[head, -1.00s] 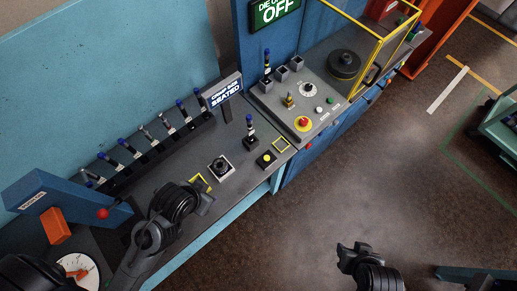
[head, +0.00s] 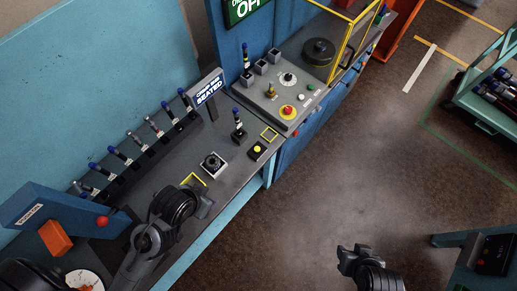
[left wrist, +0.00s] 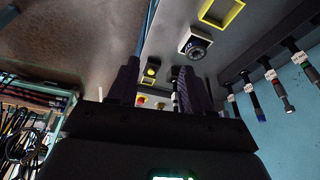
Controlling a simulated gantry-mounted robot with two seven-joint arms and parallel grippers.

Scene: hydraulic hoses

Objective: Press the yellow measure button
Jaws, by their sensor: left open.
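The yellow measure button (head: 257,149) is a small yellow disc on a black box near the front edge of the grey bench. In the left wrist view the yellow button (left wrist: 151,72) shows beyond and between my fingers. My left gripper (head: 196,204) is above the bench's front edge, to the lower left of the button and apart from it. In the left wrist view its two dark fingers (left wrist: 158,82) stand apart with nothing held between them. My right gripper (head: 353,252) is over the floor, far from the bench; its finger gap is unclear.
A black dial unit (head: 213,163) and a yellow square outline (head: 194,181) lie between my left gripper and the button. An upright hose fitting (head: 238,130) stands just behind the button. A red stop button (head: 288,111) is on the panel beyond. A sign (head: 207,88) reads "SEATED".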

